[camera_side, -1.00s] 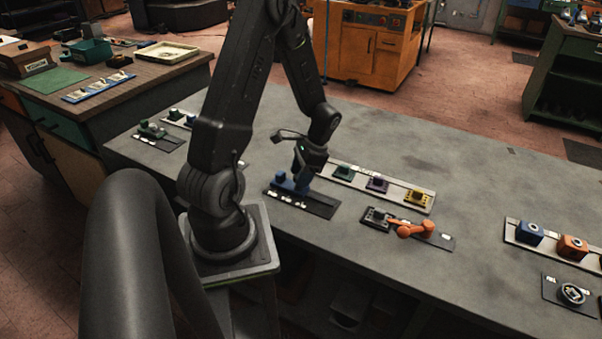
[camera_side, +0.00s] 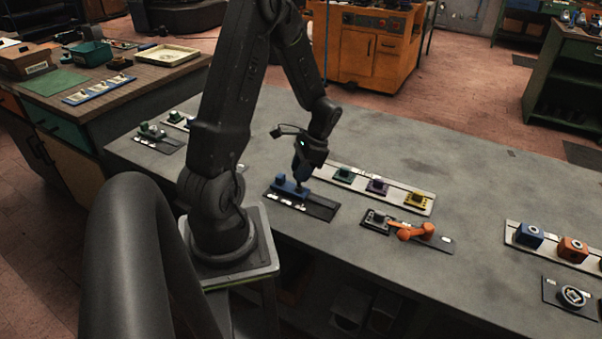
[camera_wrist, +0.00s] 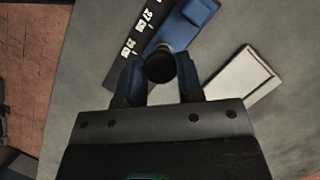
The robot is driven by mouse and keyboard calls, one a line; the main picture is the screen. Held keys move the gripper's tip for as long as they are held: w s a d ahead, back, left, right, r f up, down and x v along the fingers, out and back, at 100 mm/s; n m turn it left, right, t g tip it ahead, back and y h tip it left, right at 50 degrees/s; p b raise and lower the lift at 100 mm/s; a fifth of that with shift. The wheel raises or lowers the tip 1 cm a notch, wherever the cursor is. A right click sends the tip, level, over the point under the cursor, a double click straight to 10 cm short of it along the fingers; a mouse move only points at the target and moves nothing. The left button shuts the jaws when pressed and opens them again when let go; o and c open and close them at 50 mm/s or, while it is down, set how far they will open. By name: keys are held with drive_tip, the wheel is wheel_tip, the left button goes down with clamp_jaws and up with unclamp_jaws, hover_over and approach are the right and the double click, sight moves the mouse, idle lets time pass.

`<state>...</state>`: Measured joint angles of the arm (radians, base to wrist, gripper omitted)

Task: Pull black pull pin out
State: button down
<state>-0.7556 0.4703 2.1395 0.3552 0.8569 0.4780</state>
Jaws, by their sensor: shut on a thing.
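The black pull pin (camera_wrist: 159,68) shows in the wrist view as a round black knob between the two blue fingers of my gripper (camera_wrist: 158,80). The gripper is shut on it. A small grey ring shows around the hole area just beyond the knob. The blue fixture (camera_wrist: 196,12) lies beyond it, on a dark base plate. In the side view, my gripper (camera_side: 302,170) is above the right part of the blue fixture (camera_side: 284,190). A short dark stem shows below the fingers. I cannot tell whether its lower end is still in the fixture.
A pale tray (camera_side: 385,192) with green, purple and yellow blocks stands right behind the fixture. An orange lever (camera_side: 410,231) on a dark plate lies to the right. Further right are blue (camera_side: 530,234) and orange blocks. The bench between is clear.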

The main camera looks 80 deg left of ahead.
drive_tip(key=c, duration=0.8)
unclamp_jaws()
drive_tip(key=shift+o, duration=0.2)
drive_tip(key=v, duration=1.3)
drive_tip(key=shift+r, duration=0.35)
drive_tip(key=shift+w, duration=0.15)
drive_tip(key=s+d+r+t, duration=0.2)
drive_tip(key=d+r+t, duration=0.1)
drive_tip(key=d, duration=0.5)
drive_tip(key=s+d+r+t, duration=0.2)
drive_tip(key=d+r+t, duration=0.1)
drive_tip(key=d, duration=0.5)
drive_tip(key=s+d+r+t, duration=0.2)
drive_tip(key=d+r+t, duration=0.2)
drive_tip(key=d, duration=0.5)
drive_tip(key=shift+s, duration=0.25)
